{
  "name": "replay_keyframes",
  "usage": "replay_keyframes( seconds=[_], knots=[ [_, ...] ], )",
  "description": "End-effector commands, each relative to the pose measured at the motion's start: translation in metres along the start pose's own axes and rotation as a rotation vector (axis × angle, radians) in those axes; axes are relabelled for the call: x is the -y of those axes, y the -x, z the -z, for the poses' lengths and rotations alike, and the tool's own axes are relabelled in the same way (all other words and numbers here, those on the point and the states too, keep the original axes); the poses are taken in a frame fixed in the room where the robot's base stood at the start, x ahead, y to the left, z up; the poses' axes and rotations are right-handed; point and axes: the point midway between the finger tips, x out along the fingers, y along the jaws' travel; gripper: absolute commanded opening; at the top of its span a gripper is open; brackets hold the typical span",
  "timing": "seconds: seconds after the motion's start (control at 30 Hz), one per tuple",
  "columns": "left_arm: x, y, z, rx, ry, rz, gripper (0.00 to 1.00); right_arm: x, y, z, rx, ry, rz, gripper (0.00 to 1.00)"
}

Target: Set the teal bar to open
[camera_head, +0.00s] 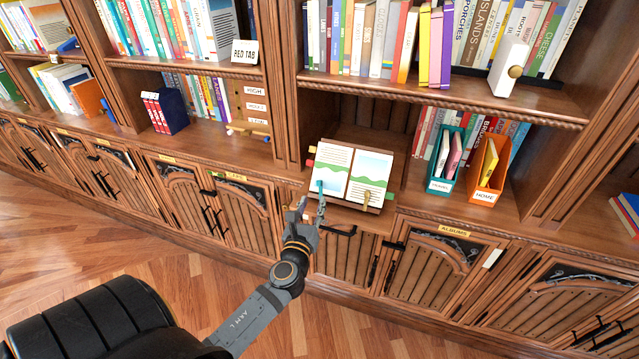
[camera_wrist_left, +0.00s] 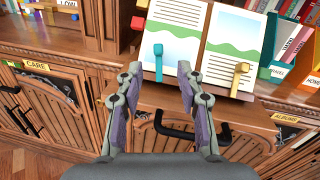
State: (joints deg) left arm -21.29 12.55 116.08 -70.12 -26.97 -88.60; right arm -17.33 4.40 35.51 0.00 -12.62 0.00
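The teal bar (camera_head: 320,187) is a small lever at the lower left of an open picture book on a wooden book stand (camera_head: 327,198). In the left wrist view the teal bar (camera_wrist_left: 158,62) stands upright over the left page. A matching yellow bar (camera_head: 366,200) sits over the right page, tilted slightly in the left wrist view (camera_wrist_left: 240,78). My left gripper (camera_head: 311,205) is in front of the stand's lower left. In the left wrist view its fingers (camera_wrist_left: 158,72) are apart, with the teal bar between and just beyond the tips. Contact is not clear. My right gripper is out of view.
Coloured tabs (camera_wrist_left: 140,14) stick out at the book's left. Teal (camera_head: 445,160) and orange (camera_head: 489,170) file boxes stand to the right. A black drawer handle (camera_wrist_left: 178,130) lies below the stand. Shelves of books rise behind; the floor in front is clear.

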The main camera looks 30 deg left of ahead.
Motion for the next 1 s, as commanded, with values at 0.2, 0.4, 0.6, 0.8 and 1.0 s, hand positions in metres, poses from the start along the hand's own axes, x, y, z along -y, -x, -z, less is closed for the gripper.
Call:
replay_keyframes(
  seconds=[0.2,0.4,0.6,0.8,1.0],
  knots=[
    [0.001,-0.043,-0.003,0.002,0.002,0.000,0.38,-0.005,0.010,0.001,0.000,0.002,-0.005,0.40],
    [0.000,-0.081,-0.001,0.000,0.004,-0.001,0.38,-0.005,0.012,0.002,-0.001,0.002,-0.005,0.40],
    [0.000,-0.098,0.000,-0.001,0.005,-0.001,0.38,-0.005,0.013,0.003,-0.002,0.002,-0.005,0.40],
    [0.000,-0.100,0.000,-0.001,0.005,-0.001,0.38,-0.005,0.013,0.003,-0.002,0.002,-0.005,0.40],
    [0.000,-0.099,0.000,-0.001,0.005,-0.001,0.19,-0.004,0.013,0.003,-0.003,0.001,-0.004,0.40]
  ],
)
